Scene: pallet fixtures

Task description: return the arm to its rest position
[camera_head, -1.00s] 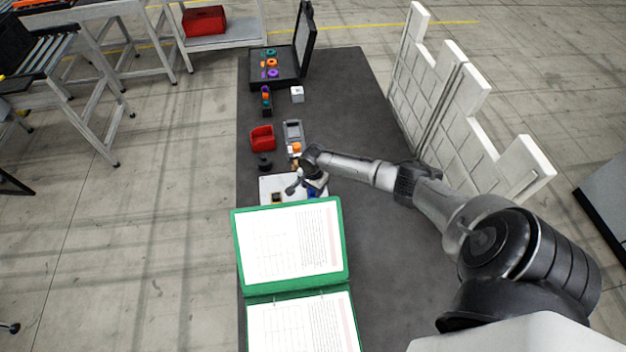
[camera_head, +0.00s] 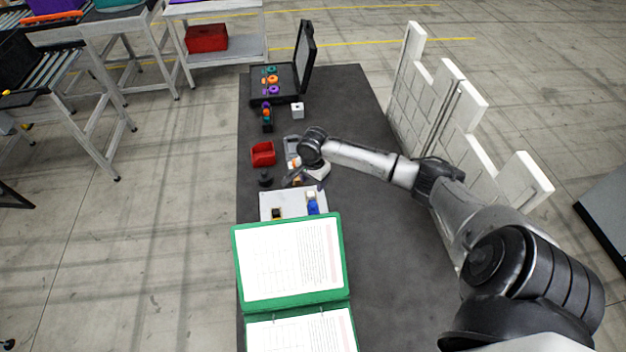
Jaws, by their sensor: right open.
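My right arm (camera_head: 370,160) reaches in from the right across the dark table. Its gripper (camera_head: 291,181) is open, low over the table just behind the white pallet plate (camera_head: 268,212). The plate holds a blue piece with a white top (camera_head: 312,205) and a small black and yellow piece (camera_head: 277,213). The gripper is apart from these pieces. A grey tray (camera_head: 291,146) is partly hidden behind the wrist, with a small orange and white part (camera_head: 293,163) near it. My left gripper is not in view.
A green binder (camera_head: 291,258) lies open at the front. A red bin (camera_head: 263,153), a black knob-like part (camera_head: 265,178), a stacked-colour piece (camera_head: 267,117), a white cube (camera_head: 297,110) and an open black case (camera_head: 291,84) stand along the table. White panels (camera_head: 440,115) line the right edge.

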